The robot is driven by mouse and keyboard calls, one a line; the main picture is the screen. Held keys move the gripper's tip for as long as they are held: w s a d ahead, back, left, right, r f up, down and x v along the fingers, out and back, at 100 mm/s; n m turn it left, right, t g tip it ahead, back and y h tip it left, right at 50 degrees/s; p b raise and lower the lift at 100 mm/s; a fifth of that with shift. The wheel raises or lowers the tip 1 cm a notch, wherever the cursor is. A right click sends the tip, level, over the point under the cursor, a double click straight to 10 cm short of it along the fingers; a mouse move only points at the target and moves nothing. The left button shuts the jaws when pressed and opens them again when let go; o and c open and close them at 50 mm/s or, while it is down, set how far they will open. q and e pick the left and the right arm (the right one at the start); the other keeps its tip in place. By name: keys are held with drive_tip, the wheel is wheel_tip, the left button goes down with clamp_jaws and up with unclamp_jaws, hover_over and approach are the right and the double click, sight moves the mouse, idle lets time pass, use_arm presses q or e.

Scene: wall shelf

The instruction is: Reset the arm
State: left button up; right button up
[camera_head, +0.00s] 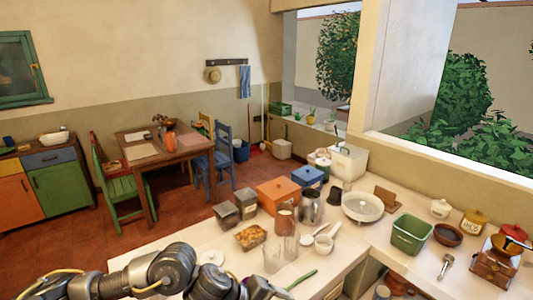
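My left arm comes in from the left along the bottom edge, bent over the near counter. Its far end, with the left gripper (258,288), is at the bottom edge and partly cut off. A small dark purple shape shows there; I cannot tell whether it is held or whether the fingers are open. A green long thing (301,279) lies on the counter just right of it. My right arm and gripper are out of view.
The counter (150,245) holds drinking glasses (272,257), a food container (250,237), an orange box (278,193), a white bowl (362,207) and a green bin (409,233). A coffee grinder (496,262) stands far right.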

use_arm(q)
drive_tip(key=s+d+r+n+t+h, duration=0.2)
drive_tip(key=s+d+n+t, duration=0.1)
drive_tip(key=d+n, duration=0.1)
drive_tip(key=s+a+f+n+t+y, duration=0.2)
drive_tip(key=s+a+f+n+y, duration=0.15)
drive_tip(key=a+n, duration=0.55)
drive_tip(key=s+a+f+n+t+y, duration=0.15)
drive_tip(key=a+f+n+y, duration=0.3)
drive_tip(key=a+n, duration=0.45)
drive_tip(key=s+a+f+n+g+y, duration=0.2)
drive_tip(key=s+a+f+n+g, duration=0.15)
drive_tip(key=s+a, duration=0.35)
drive_tip(key=s+a+f+n+g+y, duration=0.1)
drive_tip(key=s+a+f+n+g, duration=0.2)
drive_tip(key=s+a, duration=0.45)
wheel_tip(320, 180, down, 37)
drive_tip(key=s+d+b, duration=0.2)
drive_tip(key=s+b, duration=0.1)
drive_tip(key=b, duration=0.6)
drive_tip(key=s+a+f+b, duration=0.1)
drive_tip(key=s+f+b, duration=0.2)
drive_tip(key=s+f, duration=0.4)
drive_tip(key=s+a+f+g+b, duration=0.1)
drive_tip(key=s+a+f+b, duration=0.1)
drive_tip(key=s+f, duration=0.6)
wheel_tip(320, 180, down, 6)
drive_tip(key=shift+s+r+m+b, duration=0.15)
drive_tip(key=shift+m+b, duration=0.25)
drive_tip(key=shift+m, duration=0.05)
